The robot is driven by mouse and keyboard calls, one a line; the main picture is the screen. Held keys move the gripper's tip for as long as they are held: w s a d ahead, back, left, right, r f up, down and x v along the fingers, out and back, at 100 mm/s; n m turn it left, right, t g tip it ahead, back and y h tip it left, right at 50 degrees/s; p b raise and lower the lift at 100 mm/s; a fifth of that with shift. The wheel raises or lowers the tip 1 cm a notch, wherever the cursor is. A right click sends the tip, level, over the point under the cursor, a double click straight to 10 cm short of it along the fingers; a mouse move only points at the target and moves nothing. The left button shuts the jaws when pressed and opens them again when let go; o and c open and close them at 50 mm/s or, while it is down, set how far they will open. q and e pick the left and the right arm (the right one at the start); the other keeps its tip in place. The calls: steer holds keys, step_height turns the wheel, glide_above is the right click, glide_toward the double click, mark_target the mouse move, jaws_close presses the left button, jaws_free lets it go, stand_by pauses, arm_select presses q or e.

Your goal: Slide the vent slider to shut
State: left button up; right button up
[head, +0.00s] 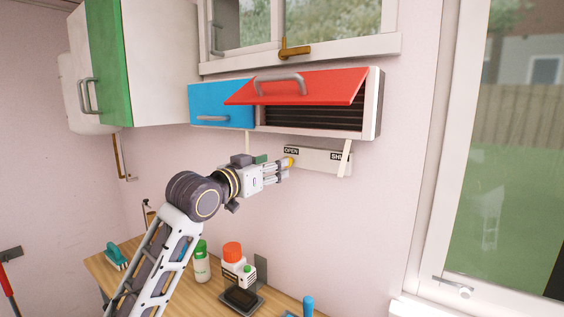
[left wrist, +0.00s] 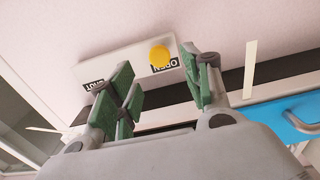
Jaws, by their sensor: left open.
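The vent slider is a round yellow knob (head: 291,161) on a pale wall plate (head: 318,160) marked OPEN at its left and SHUT at its right. The knob sits at the OPEN end. My left gripper (head: 284,171) is open and empty, close to the knob. In the left wrist view the plate is turned over, and the knob (left wrist: 159,55) shows in the gap between the green-padded fingertips (left wrist: 156,72). I cannot tell whether either finger touches it. My right gripper is out of view.
Above the plate hangs a wall cabinet with a blue door (head: 221,105) and a raised red flap (head: 300,88) over dark slats (head: 313,110). Below, a wooden counter (head: 187,289) holds several bottles and a dark block. The wall right of the plate is clear up to the window.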

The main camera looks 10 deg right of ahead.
arm_select(q)
steer(key=shift+p+x, duration=0.5)
steer(key=shift+x, duration=2.15)
jaws_close()
